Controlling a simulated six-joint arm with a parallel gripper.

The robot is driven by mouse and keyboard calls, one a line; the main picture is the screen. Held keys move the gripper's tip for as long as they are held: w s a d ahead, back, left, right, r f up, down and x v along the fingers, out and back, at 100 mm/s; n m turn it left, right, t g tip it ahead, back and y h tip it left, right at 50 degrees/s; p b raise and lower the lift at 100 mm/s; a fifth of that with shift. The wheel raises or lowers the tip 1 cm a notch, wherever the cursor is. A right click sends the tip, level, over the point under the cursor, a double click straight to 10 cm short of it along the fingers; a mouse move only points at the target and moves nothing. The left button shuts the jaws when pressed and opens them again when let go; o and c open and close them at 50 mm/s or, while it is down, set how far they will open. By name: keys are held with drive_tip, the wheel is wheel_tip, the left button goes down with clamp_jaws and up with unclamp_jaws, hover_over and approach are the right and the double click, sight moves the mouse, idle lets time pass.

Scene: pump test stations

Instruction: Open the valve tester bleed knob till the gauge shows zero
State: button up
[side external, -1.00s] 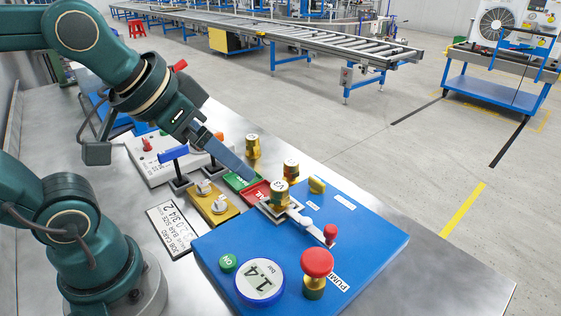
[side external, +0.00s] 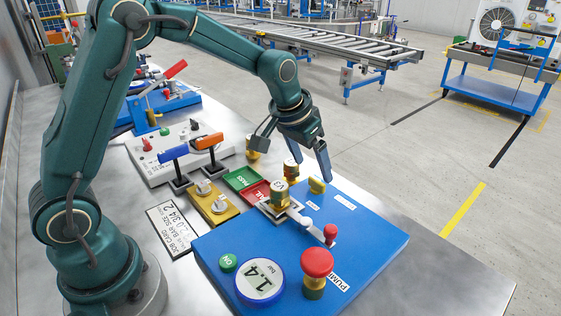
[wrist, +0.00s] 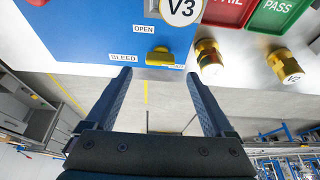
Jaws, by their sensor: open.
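The valve tester is a blue panel (side external: 375,236) on the metal bench. Its yellow bleed knob (side external: 316,185) is at the far edge; in the wrist view the knob (wrist: 159,56) sits beside the BLEED and OPEN labels. The round gauge (side external: 260,281) reads 1.4 bar. My gripper (side external: 312,170) is open and empty near the knob. In the wrist view the fingertips (wrist: 155,74) lie either side of and just below the knob in the picture, pointing toward the panel. Contact cannot be confirmed, but nothing is held.
The brass V3 valve (side external: 279,194) with a white lever stands left of the knob. A red knob (side external: 317,263) and green ON button (side external: 228,263) are on the panel. Red FAIL (side external: 256,194) and green PASS (side external: 242,179) trays and brass fittings (side external: 291,170) are close by.

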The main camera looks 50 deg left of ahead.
sight(317, 180)
drive_tip(key=shift+x, duration=2.5)
drive_tip(key=shift+s, duration=0.1)
drive_tip(key=c, duration=1.4)
